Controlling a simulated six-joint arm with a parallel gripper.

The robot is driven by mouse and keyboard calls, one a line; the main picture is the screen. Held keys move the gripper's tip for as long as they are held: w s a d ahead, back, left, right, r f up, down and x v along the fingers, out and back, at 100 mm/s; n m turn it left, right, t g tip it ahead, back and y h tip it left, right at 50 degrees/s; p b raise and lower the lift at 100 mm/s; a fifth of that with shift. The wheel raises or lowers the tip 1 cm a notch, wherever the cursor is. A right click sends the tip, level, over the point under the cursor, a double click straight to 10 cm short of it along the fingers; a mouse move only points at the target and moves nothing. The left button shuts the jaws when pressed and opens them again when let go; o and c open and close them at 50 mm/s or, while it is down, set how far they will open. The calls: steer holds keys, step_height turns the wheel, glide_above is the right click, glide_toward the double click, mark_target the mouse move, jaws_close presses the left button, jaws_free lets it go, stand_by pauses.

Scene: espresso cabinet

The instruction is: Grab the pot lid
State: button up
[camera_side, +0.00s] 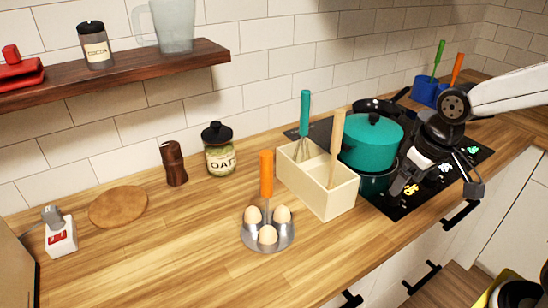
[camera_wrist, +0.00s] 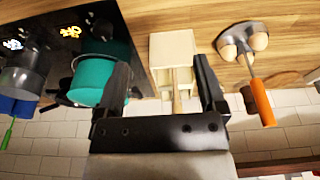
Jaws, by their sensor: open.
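The pot lid (camera_side: 372,137) is a teal dome with a small dark knob. It sits on a teal pot (camera_side: 373,185) on the black cooktop. My gripper (camera_side: 438,184) is open and empty to the right of the lid, apart from it, with its fingers pointing down. In the wrist view the lid (camera_wrist: 90,82) shows left of my gripper (camera_wrist: 158,66), partly hidden behind the left finger. The lid is not between the fingers.
A cream utensil box (camera_side: 327,192) holding a teal-handled whisk and a wooden-handled tool stands close left of the pot. A dark pan (camera_side: 377,106) sits behind it. An egg holder (camera_side: 267,238) and blue container (camera_side: 424,90) are farther off.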

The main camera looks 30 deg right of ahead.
steer(key=w+d+r+m+y, duration=0.3)
steer(key=w+d+m+y, duration=0.15)
steer(key=w+m, duration=0.65)
steer(key=m+t+y, duration=0.5)
steer(key=m+t, duration=0.2)
steer(key=m, duration=0.9)
glide_toward(367, 125)
step_height(367, 125, up, 7)
steer(key=w+a, duration=0.1)
steer(key=w, duration=0.1)
step_height(367, 125, down, 4)
steer(key=shift+s+f, duration=0.15)
steer(key=shift+f, duration=0.05)
steer(key=shift+a+f, duration=0.1)
steer(key=shift+f, duration=0.4)
steer(key=shift+x, duration=1.35)
steer(key=shift+x, duration=2.55)
